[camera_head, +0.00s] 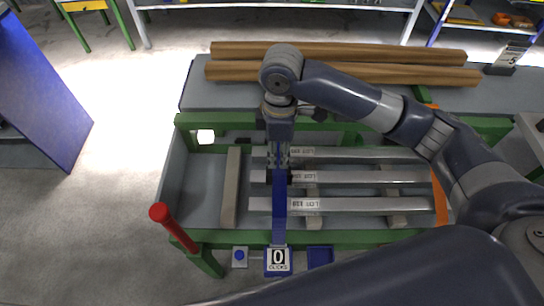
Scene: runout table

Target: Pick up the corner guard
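My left gripper is not in view.
Several pale bars with lot labels (350,204) lie across wooden battens (231,190) inside the green-framed table (345,237). A red handle (172,226) rises at the front left. A counter reading 0 (278,260) is at the front.

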